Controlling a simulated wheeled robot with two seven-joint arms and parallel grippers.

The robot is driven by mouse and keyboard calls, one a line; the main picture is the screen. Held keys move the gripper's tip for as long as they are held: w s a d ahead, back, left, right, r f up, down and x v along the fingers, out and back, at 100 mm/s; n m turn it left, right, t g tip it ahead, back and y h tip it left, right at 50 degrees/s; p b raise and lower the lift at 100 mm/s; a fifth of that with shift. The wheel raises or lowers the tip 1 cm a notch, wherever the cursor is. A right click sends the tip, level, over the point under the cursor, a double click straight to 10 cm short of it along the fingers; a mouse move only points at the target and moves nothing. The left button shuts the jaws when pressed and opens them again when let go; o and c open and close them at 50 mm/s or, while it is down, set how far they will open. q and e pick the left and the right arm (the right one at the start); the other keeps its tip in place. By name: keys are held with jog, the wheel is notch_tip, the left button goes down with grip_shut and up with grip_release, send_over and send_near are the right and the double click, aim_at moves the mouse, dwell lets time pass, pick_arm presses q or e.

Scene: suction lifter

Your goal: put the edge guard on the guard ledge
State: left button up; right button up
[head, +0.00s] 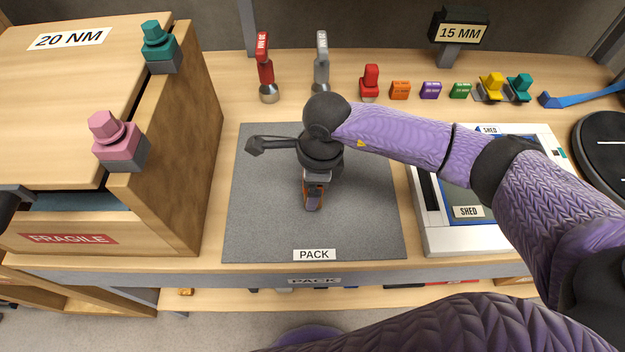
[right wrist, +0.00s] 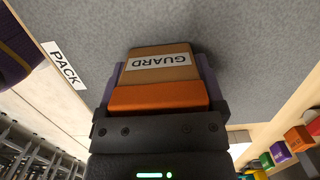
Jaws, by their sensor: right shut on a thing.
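My right gripper (head: 313,203) points down over the grey mat labelled PACK. It is shut on the edge guard, a tan and orange block labelled GUARD. The edge guard (right wrist: 158,80) sits between the two purple fingers in the right wrist view. In the head view only a small orange part of it shows under my wrist. Grey mat lies behind the block in the wrist view; I cannot tell its height above it. No surface I can see is labelled as the guard ledge. A dark shape at the head view's left edge may be part of my left gripper; its fingers are not clear.
The PACK mat (head: 255,220) has bare room around my gripper. A wooden box (head: 175,215) with pink and teal clamps stands left. A white device labelled SHED (head: 470,240) is right, under my arm. Red and grey tools and several small coloured blocks line the back.

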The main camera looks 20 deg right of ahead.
notch_tip(320, 180, up, 9)
jog(key=shift+r+p, duration=0.1)
jog(key=shift+p, duration=1.05)
jog(key=shift+r, duration=0.5)
jog(key=shift+d+r+n, duration=0.15)
jog(key=shift+n, duration=0.55)
jog(key=s+d+r+n+g, duration=0.1)
jog(key=r+n, duration=0.1)
jog(key=n, duration=0.8)
jog(key=s+d+r+n+h, duration=0.1)
jog(key=s+d+r+n, duration=0.1)
jog(key=n, duration=0.7)
jog(key=shift+s+d+r+n+g, duration=0.25)
jog(key=shift+r+n+g, duration=0.15)
jog(key=shift+r, duration=0.4)
